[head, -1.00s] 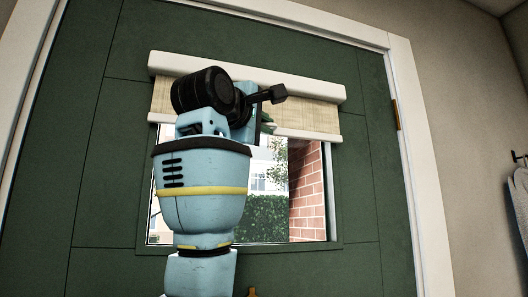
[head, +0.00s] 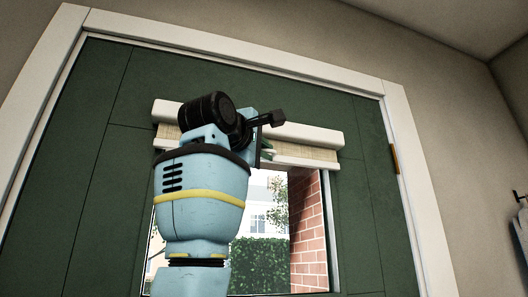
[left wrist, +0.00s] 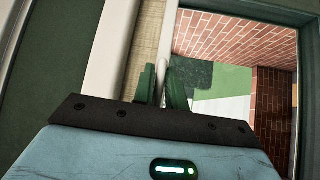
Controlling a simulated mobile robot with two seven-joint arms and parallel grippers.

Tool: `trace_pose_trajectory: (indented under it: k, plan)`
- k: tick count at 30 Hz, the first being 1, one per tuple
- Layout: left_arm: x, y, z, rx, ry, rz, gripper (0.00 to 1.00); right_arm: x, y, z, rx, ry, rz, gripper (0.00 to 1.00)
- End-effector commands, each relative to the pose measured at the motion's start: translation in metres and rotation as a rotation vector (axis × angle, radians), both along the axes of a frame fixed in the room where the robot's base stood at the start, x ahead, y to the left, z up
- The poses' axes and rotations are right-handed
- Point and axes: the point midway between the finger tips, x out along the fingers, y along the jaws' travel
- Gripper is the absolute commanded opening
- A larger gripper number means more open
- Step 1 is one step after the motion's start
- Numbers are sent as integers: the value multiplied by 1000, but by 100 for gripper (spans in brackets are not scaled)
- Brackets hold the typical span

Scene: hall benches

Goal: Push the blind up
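The blind (head: 318,153) hangs across the top of a window in a green door. Only a short strip of its beige cloth shows between the white top box (head: 318,136) and the white bottom rail (head: 300,163). My left gripper (head: 266,151) is at the bottom rail, partly hidden behind my own wrist. In the left wrist view its two green fingers (left wrist: 161,88) stand close on either side of the bottom rail (left wrist: 170,38), with the rail between them. The cloth (left wrist: 147,36) lies to the left there. My right gripper is not in view.
The window pane (head: 268,215) below the blind is clear, with a brick wall and hedge outside. A white door frame (head: 410,170) surrounds the door, with a hinge (head: 394,158) at the right.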

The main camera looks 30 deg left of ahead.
Motion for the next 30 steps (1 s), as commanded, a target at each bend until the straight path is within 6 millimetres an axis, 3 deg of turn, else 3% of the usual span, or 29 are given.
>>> trace_pose_trajectory:
  k: [4,16,30]
  plan:
    - [-1,0,0,0,0,0,30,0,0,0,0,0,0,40]
    - [-7,-1,-1,1,1,0,30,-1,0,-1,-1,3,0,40]
    - [-68,-5,-8,0,-1,0,30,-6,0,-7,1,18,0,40]
